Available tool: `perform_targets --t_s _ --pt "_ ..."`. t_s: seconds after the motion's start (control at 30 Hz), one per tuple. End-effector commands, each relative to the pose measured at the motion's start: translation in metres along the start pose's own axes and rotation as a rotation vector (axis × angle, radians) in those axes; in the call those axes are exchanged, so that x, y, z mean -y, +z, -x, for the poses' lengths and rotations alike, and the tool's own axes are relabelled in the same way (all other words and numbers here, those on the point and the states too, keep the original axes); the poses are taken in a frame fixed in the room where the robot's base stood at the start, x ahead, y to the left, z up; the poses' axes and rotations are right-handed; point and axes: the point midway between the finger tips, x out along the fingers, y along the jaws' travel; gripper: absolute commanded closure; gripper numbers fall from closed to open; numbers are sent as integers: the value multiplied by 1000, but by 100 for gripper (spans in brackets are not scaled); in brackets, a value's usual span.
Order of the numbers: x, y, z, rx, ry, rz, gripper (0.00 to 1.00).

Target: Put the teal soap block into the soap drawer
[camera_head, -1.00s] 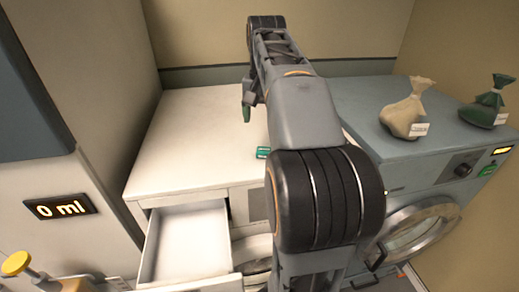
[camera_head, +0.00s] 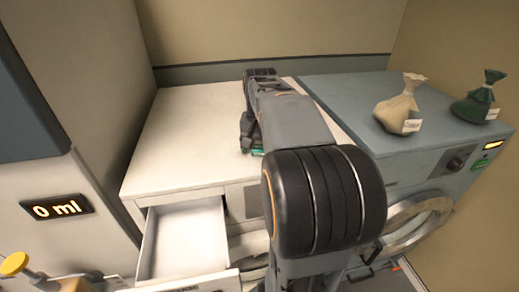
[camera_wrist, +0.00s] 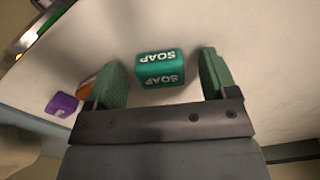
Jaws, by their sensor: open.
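The teal soap block (camera_wrist: 160,68), marked SOAP, lies on the white machine top (camera_head: 185,130). In the wrist view it sits between and just ahead of the open green fingers of my gripper (camera_wrist: 158,85), with a gap on each side. In the head view only a sliver of the block (camera_head: 257,152) shows under my gripper (camera_head: 248,140); my arm hides the rest. The soap drawer (camera_head: 187,244) is pulled open at the front of the white machine and looks empty inside.
A purple block (camera_wrist: 62,104) and an orange item (camera_wrist: 88,92) lie left of my gripper in the wrist view. A beige sack (camera_head: 398,108) and a green sack (camera_head: 477,102) stand on the blue-grey washer (camera_head: 345,100). The left of the white top is clear.

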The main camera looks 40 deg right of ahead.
Motion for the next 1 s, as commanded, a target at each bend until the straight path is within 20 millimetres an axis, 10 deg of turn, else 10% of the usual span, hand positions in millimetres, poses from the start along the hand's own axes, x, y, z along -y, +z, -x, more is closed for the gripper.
perform_targets --t_s 0.23,0.8,1.0 --pt "0 0 -1 0 0 0 22" --pt "0 0 -1 0 0 0 77" --pt "0 0 -1 0 0 1 78"
